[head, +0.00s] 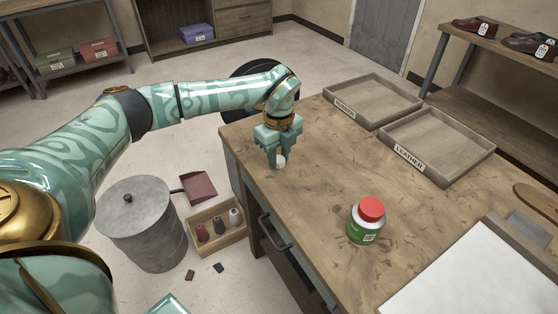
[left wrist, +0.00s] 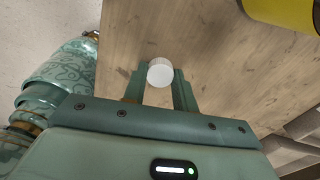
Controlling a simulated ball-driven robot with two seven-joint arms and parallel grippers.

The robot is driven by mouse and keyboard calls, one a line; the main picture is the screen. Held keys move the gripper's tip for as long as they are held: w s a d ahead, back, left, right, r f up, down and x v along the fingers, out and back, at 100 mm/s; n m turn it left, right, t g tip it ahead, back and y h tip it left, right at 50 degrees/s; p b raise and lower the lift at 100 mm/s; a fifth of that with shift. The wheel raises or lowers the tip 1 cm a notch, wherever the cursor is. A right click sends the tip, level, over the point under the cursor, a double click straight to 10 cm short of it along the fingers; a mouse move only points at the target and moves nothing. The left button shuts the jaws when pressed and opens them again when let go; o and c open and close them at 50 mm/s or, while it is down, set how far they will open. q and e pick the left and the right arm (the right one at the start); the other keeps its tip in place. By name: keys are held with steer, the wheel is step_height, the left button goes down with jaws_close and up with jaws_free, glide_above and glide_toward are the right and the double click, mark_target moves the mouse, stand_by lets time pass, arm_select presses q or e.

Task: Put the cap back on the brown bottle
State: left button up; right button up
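In the left wrist view the round white cap (left wrist: 160,72) shows between the two fingers of the left gripper (left wrist: 160,82). I cannot tell whether the cap touches the table. No brown bottle can be made out in either view. A green-labelled bottle with a red lid (head: 366,222) stands upright on the table, right of the left gripper. My right gripper does not show.
Two shallow trays, marked rubber (head: 373,99) and leather (head: 437,143), lie at the table's back. A white sheet (head: 470,275) lies at the front right. A yellow thing (left wrist: 283,12) is partly in the wrist view. The tabletop between gripper and green bottle is clear.

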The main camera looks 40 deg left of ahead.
mark_target(279, 160)
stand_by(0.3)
arm_select(q)
step_height(279, 160, up, 4)
steer(key=shift+s+r+p, duration=0.1)
steer(key=shift+p, duration=1.1)
steer(key=s+d+r+p, duration=0.3)
steer(key=s+r+p, duration=0.2)
steer(key=s, duration=0.8)
step_height(279, 160, up, 4)
steer(key=shift+s+f, duration=0.1)
steer(key=shift+s, duration=0.15)
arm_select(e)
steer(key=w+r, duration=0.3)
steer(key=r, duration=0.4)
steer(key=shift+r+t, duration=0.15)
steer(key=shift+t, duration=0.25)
